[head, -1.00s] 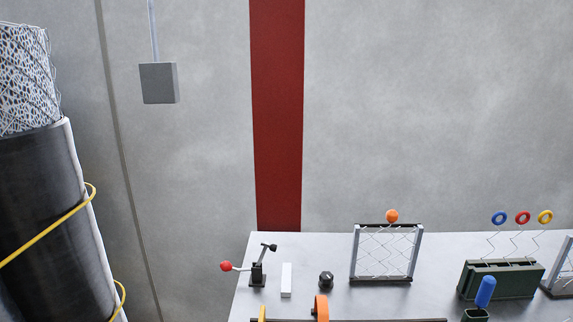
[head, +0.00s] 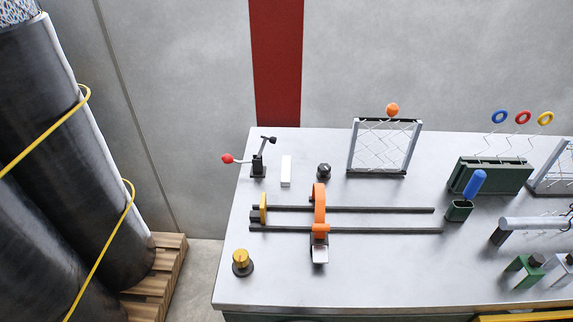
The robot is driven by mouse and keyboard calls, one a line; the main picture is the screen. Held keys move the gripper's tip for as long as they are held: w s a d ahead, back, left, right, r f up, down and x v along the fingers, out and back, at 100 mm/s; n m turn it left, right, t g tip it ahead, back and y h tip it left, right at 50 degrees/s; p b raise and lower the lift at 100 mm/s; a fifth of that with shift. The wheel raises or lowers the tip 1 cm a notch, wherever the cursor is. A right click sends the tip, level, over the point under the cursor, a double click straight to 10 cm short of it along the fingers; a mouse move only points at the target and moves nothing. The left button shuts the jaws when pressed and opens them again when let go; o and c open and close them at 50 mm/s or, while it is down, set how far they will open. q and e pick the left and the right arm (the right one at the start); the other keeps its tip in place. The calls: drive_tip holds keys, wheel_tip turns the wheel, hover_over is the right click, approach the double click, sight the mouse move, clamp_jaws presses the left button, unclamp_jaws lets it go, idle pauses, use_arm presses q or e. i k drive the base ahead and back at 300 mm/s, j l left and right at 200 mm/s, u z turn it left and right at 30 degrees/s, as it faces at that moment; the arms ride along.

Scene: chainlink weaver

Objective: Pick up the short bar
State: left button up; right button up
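No piece in view is clearly marked as the short bar, and I cannot tell which one it is. A light grey bar (head: 540,222) lies at the right side of the table and is cut off by the picture edge. Two long dark rods (head: 385,209) run side by side across the table, with an orange ring clamp (head: 319,203) around them and a yellow disc (head: 263,208) near their left ends. A small white block (head: 286,171) stands behind them. Neither of my grippers is in view.
The grey table (head: 350,280) has clear room along its front. A black lever with a red knob (head: 227,158), a mesh frame (head: 384,147), a green rack (head: 490,176), a blue-handled tool (head: 475,183) and a brass knob (head: 241,262) stand on it. Rolls on a pallet (head: 155,275) stand left.

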sight(285, 181)
drive_tip(key=j+u, duration=0.4)
drive_tip(key=j, duration=0.85)
